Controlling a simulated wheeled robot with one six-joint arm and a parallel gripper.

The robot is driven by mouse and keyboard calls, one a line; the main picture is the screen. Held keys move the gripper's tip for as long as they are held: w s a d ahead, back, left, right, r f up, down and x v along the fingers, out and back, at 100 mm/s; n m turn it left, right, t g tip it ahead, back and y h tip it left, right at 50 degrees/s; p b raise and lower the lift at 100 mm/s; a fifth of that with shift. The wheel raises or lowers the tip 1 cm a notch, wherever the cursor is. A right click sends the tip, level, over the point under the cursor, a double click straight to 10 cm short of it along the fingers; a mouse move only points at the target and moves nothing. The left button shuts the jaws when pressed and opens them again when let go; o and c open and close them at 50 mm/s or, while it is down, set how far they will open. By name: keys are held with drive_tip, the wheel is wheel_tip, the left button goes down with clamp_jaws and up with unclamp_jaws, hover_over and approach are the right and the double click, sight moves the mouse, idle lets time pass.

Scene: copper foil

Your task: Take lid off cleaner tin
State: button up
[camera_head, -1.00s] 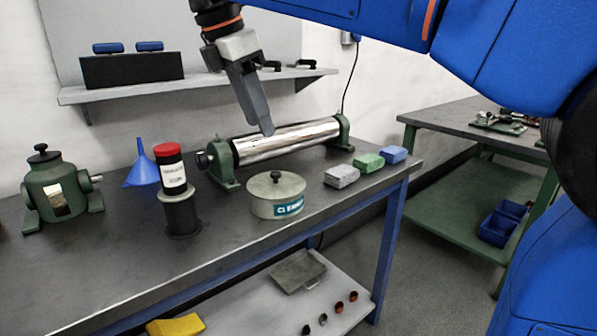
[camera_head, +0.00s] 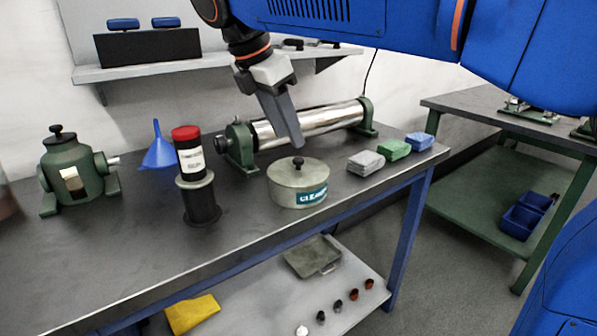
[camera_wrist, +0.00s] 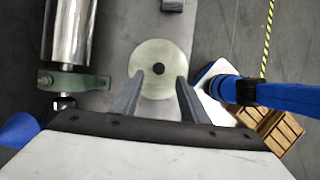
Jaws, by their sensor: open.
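The cleaner tin (camera_head: 299,195) is a round, pale grey-green tin with a teal label, standing upright on the bench near its front edge. Its lid (camera_head: 285,174) is on top, with a small black knob (camera_head: 298,162) in the middle. My gripper (camera_head: 299,143) hangs above the tin, pointing down, a little apart from the knob. In the wrist view the lid (camera_wrist: 150,55) lies beyond the two open fingers (camera_wrist: 157,92), with the knob (camera_wrist: 158,69) between and ahead of their tips. Nothing is between the fingers.
A polished roller (camera_head: 310,124) in green stands lies just behind the tin. A red-capped canister (camera_head: 189,152) stands to the left. Grey, green and blue blocks (camera_head: 394,149) lie to the right. Bare bench (camera_head: 250,240) shows in front and left.

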sight(298, 159)
drive_tip(key=shift+x, duration=3.4)
clamp_jaws()
